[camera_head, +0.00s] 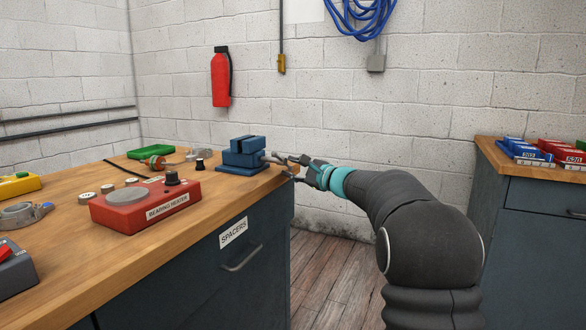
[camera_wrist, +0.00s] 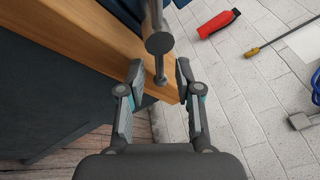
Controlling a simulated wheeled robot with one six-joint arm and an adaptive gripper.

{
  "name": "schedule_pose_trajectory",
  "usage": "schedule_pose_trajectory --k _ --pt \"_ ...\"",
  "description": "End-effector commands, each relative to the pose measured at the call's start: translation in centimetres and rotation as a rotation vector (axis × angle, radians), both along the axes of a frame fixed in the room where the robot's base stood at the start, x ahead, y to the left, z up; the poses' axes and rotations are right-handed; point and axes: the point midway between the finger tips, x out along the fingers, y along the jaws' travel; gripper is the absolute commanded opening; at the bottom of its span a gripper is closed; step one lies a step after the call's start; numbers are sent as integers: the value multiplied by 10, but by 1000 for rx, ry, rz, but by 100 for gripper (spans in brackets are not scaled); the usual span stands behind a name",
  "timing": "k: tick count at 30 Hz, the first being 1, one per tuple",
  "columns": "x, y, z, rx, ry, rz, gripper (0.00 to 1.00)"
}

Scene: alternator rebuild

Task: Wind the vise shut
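The blue vise (camera_head: 240,160) stands on the wooden bench near its right end. A dark gap shows between its jaws at the top. Its grey screw and handle stick out to the right, toward my gripper (camera_head: 288,166). In the wrist view, the round grey screw end (camera_wrist: 160,43) and a thin handle bar with a small ball tip (camera_wrist: 160,78) show. My gripper (camera_wrist: 159,72) is open, with one finger on each side of the thin bar. Clear space shows between the bar and both fingers. The vise body is mostly hidden in the wrist view.
A red bearing heater (camera_head: 145,205) sits on the bench (camera_head: 110,270) left of the vise, with a green tray (camera_head: 151,151) behind. The bench's right edge lies under my gripper. Open floor (camera_head: 325,260) separates it from another bench (camera_head: 510,205) with coloured bins.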

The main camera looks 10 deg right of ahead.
Motion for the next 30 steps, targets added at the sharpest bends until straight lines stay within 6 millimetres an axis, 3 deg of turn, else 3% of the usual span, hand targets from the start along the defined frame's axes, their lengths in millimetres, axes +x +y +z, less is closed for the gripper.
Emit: schedule_pose_trajectory --k 2,7,20,30 --pt "0 0 0 0 0 0 34" --pt "0 0 0 0 0 0 0" --pt "-1 0 -1 18 25 -1 0" --pt "-5 3 -5 137 192 -2 0"
